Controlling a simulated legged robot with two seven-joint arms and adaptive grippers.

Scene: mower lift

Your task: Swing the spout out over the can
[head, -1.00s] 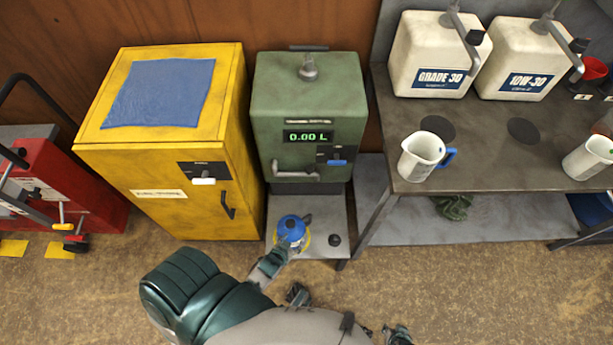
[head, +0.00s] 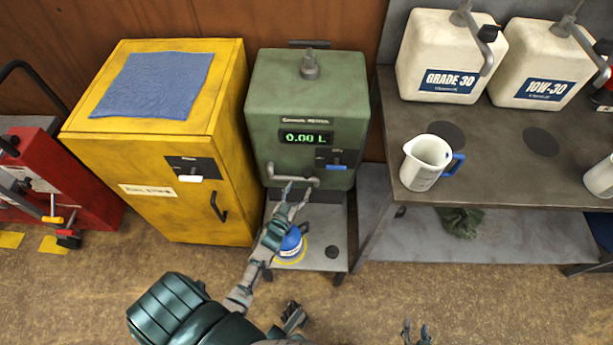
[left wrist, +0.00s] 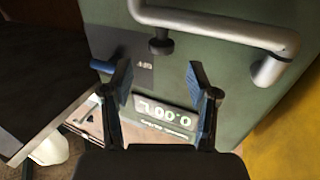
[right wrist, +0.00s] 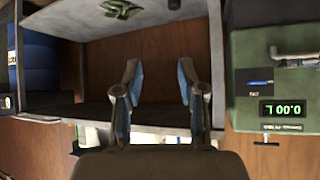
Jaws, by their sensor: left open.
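The green dispenser (head: 262,105) reads 0.00 L. Its grey spout (head: 303,182) lies along the lower front; it also shows as a bent pipe in the left wrist view (left wrist: 220,28). The blue can (head: 290,243) stands on the low shelf below, partly hidden by my left arm. My left gripper (head: 290,190) is open at the dispenser front, close to the spout; its fingers (left wrist: 160,85) have no spout between them in the left wrist view. My right gripper (head: 416,334) is low at the bottom edge; its fingers (right wrist: 155,85) are open and empty in the right wrist view.
A yellow cabinet (head: 160,215) stands close left of the dispenser. A workbench (head: 480,150) on the right carries a measuring jug (head: 425,160) and white oil containers (head: 440,60). The floor in front is clear.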

